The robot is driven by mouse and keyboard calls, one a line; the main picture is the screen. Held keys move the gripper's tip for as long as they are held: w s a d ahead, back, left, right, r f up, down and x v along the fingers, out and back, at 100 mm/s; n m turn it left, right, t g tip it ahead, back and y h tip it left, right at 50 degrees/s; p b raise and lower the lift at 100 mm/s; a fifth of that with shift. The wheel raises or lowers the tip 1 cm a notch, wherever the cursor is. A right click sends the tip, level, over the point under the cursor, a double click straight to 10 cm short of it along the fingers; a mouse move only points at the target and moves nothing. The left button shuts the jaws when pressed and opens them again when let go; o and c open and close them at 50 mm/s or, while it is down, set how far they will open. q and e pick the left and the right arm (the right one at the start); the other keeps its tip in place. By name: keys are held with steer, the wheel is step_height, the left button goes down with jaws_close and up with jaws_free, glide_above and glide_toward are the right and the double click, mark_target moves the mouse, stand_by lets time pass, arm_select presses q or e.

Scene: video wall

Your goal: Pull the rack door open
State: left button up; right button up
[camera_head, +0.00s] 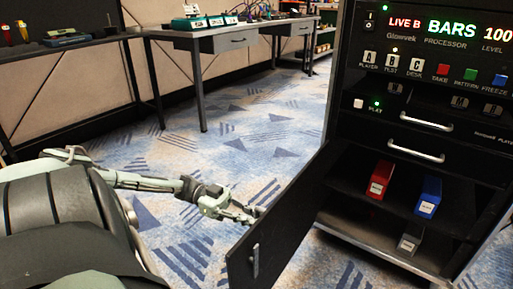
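The rack door (285,222) is a black panel low on the equipment rack (343,115). It stands swung out from the rack's left side, with the shelf compartment behind it exposed. A small light handle (256,260) sits near its free end. My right gripper is out of view.
Inside the rack are a red box (380,180), a blue box (428,196) and a grey box (409,243). Two drawer handles (426,121) sit above. Workbenches (200,32) stand at the back left.

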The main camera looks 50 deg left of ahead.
arm_select(q)
steer(key=shift+a, duration=0.1)
steer(key=v, duration=1.2)
stand_by(0.5)
